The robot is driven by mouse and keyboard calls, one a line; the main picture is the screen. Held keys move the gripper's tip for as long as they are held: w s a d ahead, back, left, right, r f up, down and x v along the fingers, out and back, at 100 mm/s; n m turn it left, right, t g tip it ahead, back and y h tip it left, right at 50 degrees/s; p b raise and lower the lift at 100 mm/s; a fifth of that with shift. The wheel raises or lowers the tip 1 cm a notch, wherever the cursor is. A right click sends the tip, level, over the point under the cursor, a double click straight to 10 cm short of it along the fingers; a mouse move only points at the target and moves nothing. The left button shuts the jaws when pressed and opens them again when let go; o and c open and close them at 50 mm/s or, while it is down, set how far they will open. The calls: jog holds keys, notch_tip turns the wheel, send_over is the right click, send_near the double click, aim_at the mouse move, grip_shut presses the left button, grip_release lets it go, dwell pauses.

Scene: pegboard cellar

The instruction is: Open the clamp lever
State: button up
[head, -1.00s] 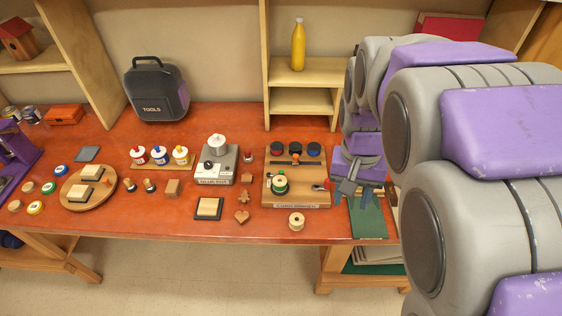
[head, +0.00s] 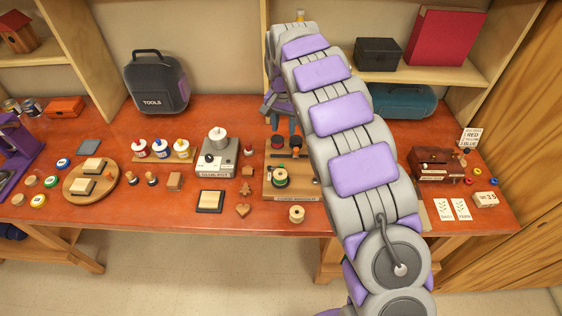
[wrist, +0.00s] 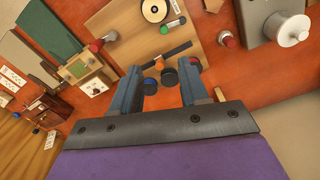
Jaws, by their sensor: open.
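A wooden board (head: 273,188) with a label on its front edge stands on the red bench. In the head view the gripper (head: 283,127) is above the board's back edge. Nothing is between its fingers.
A grey device (head: 216,160) with a white spool stands left of the board. A light wooden spool (head: 296,213) lies in front. A brown box (head: 440,163) and cards are on the right. A black tool bag (head: 155,85) stands at the back left.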

aim_at(281, 165)
jog(key=f, duration=0.6)
jog(key=f+b, duration=0.1)
jog(key=f, duration=0.5)
jog(key=f+b, duration=0.1)
jog(key=f, duration=0.5)
jog(key=shift+w+a, duration=0.25)
jog(key=shift+a, duration=0.1)
grip_shut()
